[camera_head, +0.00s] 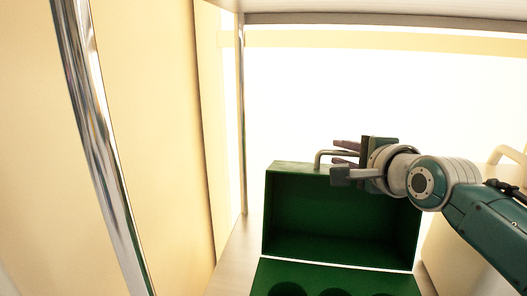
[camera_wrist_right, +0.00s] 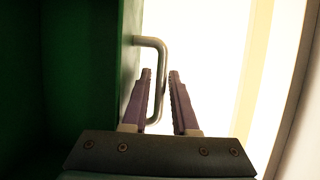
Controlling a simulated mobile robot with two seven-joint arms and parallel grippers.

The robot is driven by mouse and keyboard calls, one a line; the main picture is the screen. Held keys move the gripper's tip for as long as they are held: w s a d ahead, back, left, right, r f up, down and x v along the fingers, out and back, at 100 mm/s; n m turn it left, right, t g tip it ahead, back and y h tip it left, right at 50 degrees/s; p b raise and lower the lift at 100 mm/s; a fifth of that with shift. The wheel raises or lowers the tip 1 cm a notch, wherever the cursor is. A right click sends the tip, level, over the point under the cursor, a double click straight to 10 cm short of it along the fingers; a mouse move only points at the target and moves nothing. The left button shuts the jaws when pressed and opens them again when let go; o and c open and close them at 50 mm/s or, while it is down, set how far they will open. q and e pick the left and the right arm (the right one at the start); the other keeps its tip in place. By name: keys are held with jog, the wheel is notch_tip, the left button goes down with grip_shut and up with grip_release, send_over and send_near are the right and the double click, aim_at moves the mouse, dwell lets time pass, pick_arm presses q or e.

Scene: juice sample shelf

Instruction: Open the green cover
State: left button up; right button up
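The green cover (camera_head: 340,225) stands upright behind the green base (camera_head: 312,277), its hollow inside facing me. A metal handle (camera_head: 319,157) sticks out at the cover's top edge. My right gripper (camera_head: 345,160) is at this handle, beside the cover's top. In the right wrist view the handle (camera_wrist_right: 160,60) runs between the two purple fingers of my right gripper (camera_wrist_right: 160,72). The fingers are apart, with a gap showing beside the bar, so they straddle the handle without a visible grip. My left gripper is not in view.
The base has round holes (camera_head: 333,293) along the bottom of the head view. A chrome post (camera_head: 100,140) and a cream panel (camera_head: 155,110) stand at left. A shelf board (camera_head: 390,20) crosses above. A pale rounded object (camera_head: 450,250) is right of the cover.

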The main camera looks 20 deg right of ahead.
jog(key=shift+c, duration=0.4)
grip_shut()
dwell(0.9)
